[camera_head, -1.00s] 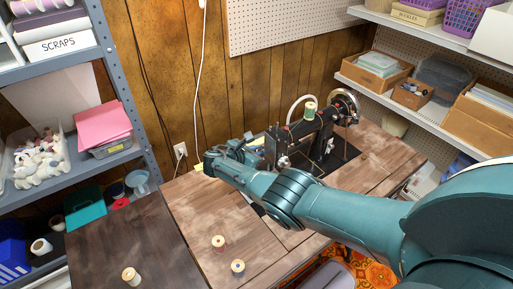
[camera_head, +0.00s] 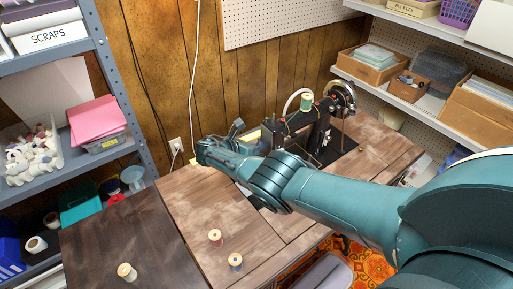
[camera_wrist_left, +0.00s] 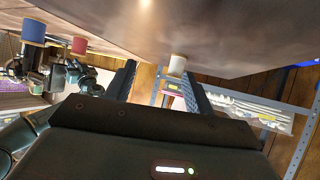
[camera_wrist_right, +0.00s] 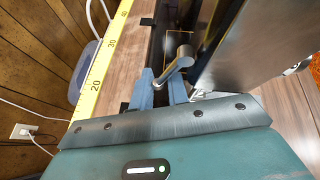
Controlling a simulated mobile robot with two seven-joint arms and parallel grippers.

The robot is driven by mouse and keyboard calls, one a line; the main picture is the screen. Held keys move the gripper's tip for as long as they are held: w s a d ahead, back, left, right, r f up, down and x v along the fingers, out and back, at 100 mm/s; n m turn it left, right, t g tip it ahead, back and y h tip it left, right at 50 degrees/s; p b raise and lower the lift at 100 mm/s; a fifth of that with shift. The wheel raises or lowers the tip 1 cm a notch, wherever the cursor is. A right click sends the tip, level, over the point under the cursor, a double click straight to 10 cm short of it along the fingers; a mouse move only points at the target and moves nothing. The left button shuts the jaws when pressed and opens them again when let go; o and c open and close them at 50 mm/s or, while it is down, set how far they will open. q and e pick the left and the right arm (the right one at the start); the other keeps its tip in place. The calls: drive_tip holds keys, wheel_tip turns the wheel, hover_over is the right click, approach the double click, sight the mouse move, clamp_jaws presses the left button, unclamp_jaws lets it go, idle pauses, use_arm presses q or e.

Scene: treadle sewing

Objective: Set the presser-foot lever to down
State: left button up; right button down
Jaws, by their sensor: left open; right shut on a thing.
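The black sewing machine (camera_head: 318,132) stands on the wooden table, its head end partly hidden behind my right arm in the head view. My right gripper (camera_wrist_right: 162,82) is behind the machine's head in the right wrist view, its blue fingers closed around a small metal lever (camera_wrist_right: 182,56) with a rounded end, which looks like the presser-foot lever. Its exact height setting is hard to tell. The right gripper also shows in the head view (camera_head: 236,132). My left gripper (camera_wrist_left: 160,78) shows only in the left wrist view; its fingers are apart and empty.
Thread spools stand on the table: a red one (camera_head: 215,237), a blue one (camera_head: 235,262) and a pale one (camera_head: 126,272). A yellow measuring tape (camera_wrist_right: 98,80) runs along the table edge. A shelf (camera_head: 112,90) stands left, a white shelf (camera_head: 400,108) right.

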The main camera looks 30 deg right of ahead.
drive_tip(key=shift+w+r, duration=0.1)
drive_tip(key=shift+r, duration=0.1)
use_arm(q)
drive_tip(key=shift+f, duration=0.15)
use_arm(e)
drive_tip(key=c, duration=1.5)
unclamp_jaws()
drive_tip(key=shift+f, duration=0.1)
drive_tip(key=shift+c, duration=0.2)
drive_tip(key=shift+o, duration=0.7)
use_arm(q)
drive_tip(key=shift+f, duration=0.15)
use_arm(e)
drive_tip(key=shift+d+f, duration=0.1)
use_arm(q)
drive_tip(key=shift+a+r, duration=0.15)
drive_tip(key=shift+r, duration=0.1)
use_arm(e)
drive_tip(key=shift+s, duration=0.2)
